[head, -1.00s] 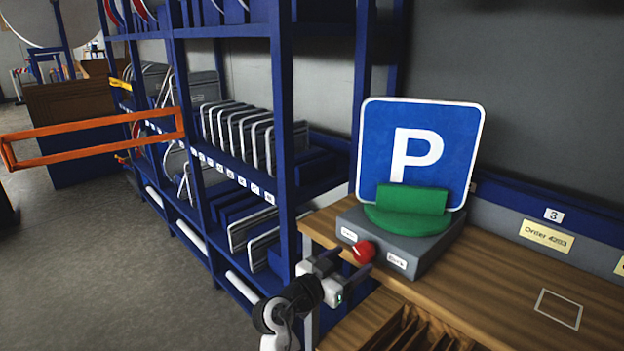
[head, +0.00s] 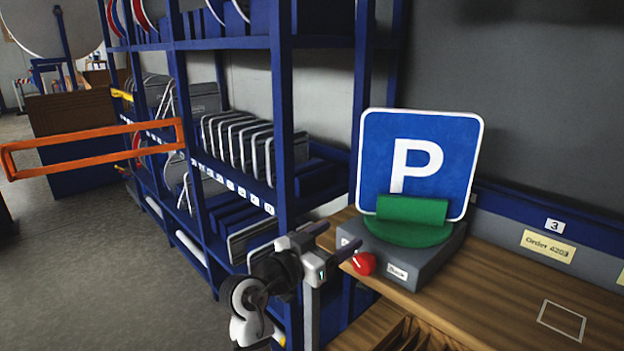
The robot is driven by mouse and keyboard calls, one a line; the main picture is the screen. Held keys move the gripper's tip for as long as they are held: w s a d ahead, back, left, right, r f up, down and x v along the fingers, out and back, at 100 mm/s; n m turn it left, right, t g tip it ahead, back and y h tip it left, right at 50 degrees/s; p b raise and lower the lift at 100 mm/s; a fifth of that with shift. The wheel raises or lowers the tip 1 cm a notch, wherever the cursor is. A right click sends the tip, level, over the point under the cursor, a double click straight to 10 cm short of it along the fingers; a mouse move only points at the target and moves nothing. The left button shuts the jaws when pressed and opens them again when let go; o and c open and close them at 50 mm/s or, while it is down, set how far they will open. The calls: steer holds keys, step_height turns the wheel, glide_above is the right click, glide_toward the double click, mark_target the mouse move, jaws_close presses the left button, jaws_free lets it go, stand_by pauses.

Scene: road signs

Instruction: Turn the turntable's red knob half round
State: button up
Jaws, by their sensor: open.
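The red knob (head: 364,264) is on the front face of the grey turntable base (head: 425,265), near its left end. The knob carries a small pale mark on its left side. A green holder (head: 412,222) on top of the base holds an upright blue parking sign (head: 420,160), its white P facing me. My gripper (head: 345,234) is open and empty, its two fingers pointing right. It is just above and left of the knob in the picture, apart from it as far as I can tell. It partly hides the base's left label; the right label (head: 397,272) shows.
The turntable stands on a wooden bench (head: 480,290) with an outlined rectangle (head: 562,320) at right. A blue shelf rack (head: 284,120) with grey-edged plates is close behind my arm. An orange bar frame (head: 95,140) juts out at left. Grey floor (head: 80,260) is open at left.

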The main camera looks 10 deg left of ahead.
step_height(320, 180, up, 13)
steer(key=w+d+p, duration=0.2)
steer(key=w+d, duration=0.1)
steer(key=r+p+x, duration=0.1)
steer(key=p+x, duration=0.5)
steer(key=x, duration=0.8)
steer(key=r+b+v, duration=0.1)
steer(key=b+v, duration=0.2)
steer(key=v, duration=2.1)
steer(key=shift+s+y, duration=0.4)
steer(key=shift+s, duration=0.05)
steer(key=shift+a+f, duration=0.15)
